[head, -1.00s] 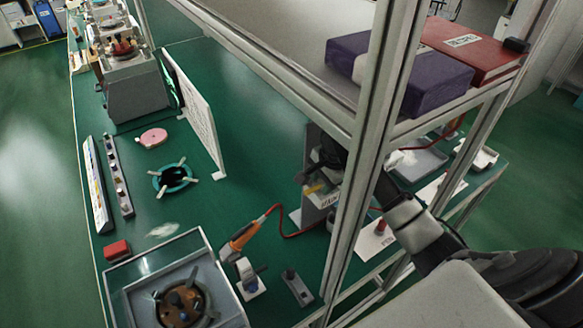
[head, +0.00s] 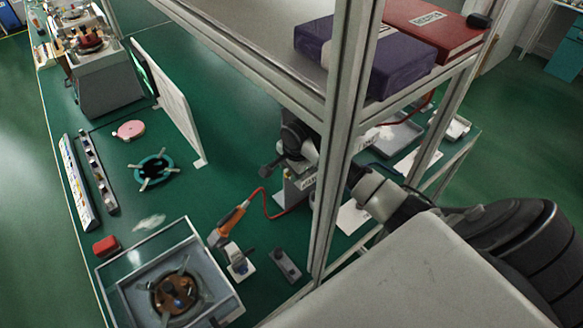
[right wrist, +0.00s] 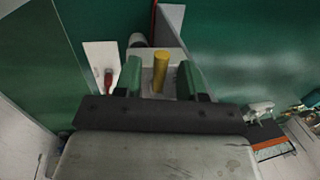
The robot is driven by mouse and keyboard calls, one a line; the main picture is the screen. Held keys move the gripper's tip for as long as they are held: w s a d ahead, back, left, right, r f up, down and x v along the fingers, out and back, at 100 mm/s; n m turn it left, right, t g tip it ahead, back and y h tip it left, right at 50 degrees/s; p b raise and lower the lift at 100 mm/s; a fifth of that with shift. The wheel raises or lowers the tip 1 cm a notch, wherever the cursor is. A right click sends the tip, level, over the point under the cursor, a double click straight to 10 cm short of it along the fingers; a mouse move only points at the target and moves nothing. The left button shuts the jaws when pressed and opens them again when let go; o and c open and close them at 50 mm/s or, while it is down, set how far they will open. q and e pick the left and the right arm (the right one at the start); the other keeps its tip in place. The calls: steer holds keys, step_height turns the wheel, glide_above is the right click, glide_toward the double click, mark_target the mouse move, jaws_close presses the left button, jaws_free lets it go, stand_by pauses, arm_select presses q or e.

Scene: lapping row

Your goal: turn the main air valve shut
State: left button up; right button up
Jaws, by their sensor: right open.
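The main air valve's yellow handle (right wrist: 160,72) stands upright from a pale block in the right wrist view. My right gripper (right wrist: 162,78) is open, with one green-padded finger on each side of the handle. Gaps show between handle and pads, so it is around the handle and not clamped on it. In the head view my right gripper (head: 277,163) is above the grey labelled valve stand (head: 298,190), partly behind the frame post. My left gripper is not in view.
The frame post (head: 345,140) and the shelf with a purple box (head: 365,60) and red binder (head: 435,30) stand close to my right arm. A red cable runs from the stand to an orange tool (head: 228,222). A red-topped item (right wrist: 108,80) on white card is near the handle.

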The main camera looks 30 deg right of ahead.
mark_target(304, 181)
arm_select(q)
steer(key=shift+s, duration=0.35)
arm_select(e)
jaws_close()
steer(key=shift+s+n, duration=0.1)
steer(key=shift+n, duration=0.2)
steer(key=n, duration=0.2)
steer(key=s+d+n+y, duration=0.1)
steer(key=n, duration=0.2)
steer(key=s+n, duration=0.1)
steer(key=n, duration=0.1)
steer(key=shift+s+d+n+g, duration=0.15)
steer(key=shift+d+n+g, duration=0.15)
steer(key=shift+n, duration=0.1)
steer(key=n, duration=0.1)
steer(key=d+n, duration=0.1)
steer(key=n, duration=0.2)
steer(key=shift+s+d+g+y, duration=0.2)
steer(key=shift+s+g+y, duration=0.15)
steer(key=shift+g+y, duration=0.05)
steer(key=shift+d+n+g, duration=0.15)
steer(key=shift+d+n, duration=0.15)
steer(key=shift+n, duration=0.65)
steer(key=shift+d+n+g, duration=0.2)
steer(key=shift+d+n, duration=0.1)
steer(key=shift+n, duration=0.6)
steer(key=shift+d+n+g, duration=0.15)
steer(key=shift+d+n, duration=0.15)
steer(key=shift+n, duration=0.65)
steer(key=shift+r, duration=0.1)
